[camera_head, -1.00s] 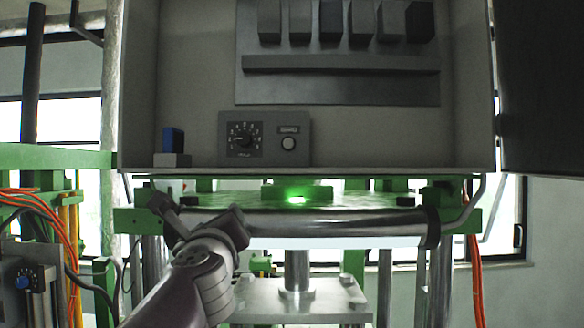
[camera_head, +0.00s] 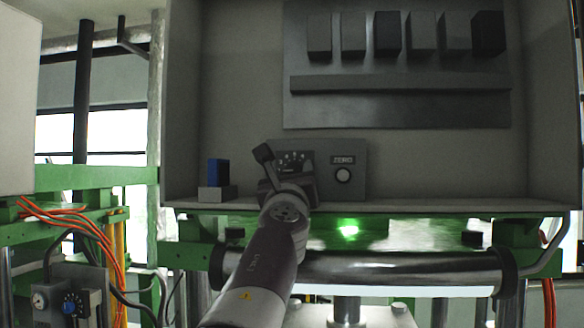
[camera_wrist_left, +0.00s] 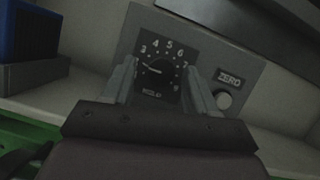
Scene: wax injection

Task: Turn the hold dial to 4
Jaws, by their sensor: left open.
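The hold dial is a dark round knob on a black square scale. It shows in the left wrist view (camera_wrist_left: 160,72), with white numbers around it and a label below that is hard to read. Its white pointer line points left and slightly up, below the 3. In the head view the dial's scale (camera_head: 293,157) is partly hidden by my left gripper (camera_head: 286,162). In the wrist view my left gripper (camera_wrist_left: 160,88) is open, one finger on each side of the dial. I cannot tell whether the fingers touch it. My right gripper is not in view.
A white button (camera_head: 343,175) labelled ZERO sits right of the dial on the same grey panel (camera_head: 355,153). A blue block (camera_head: 218,172) on a grey base stands to the left. A metal bar (camera_head: 400,268) runs below the cabinet, under a green light (camera_head: 348,230).

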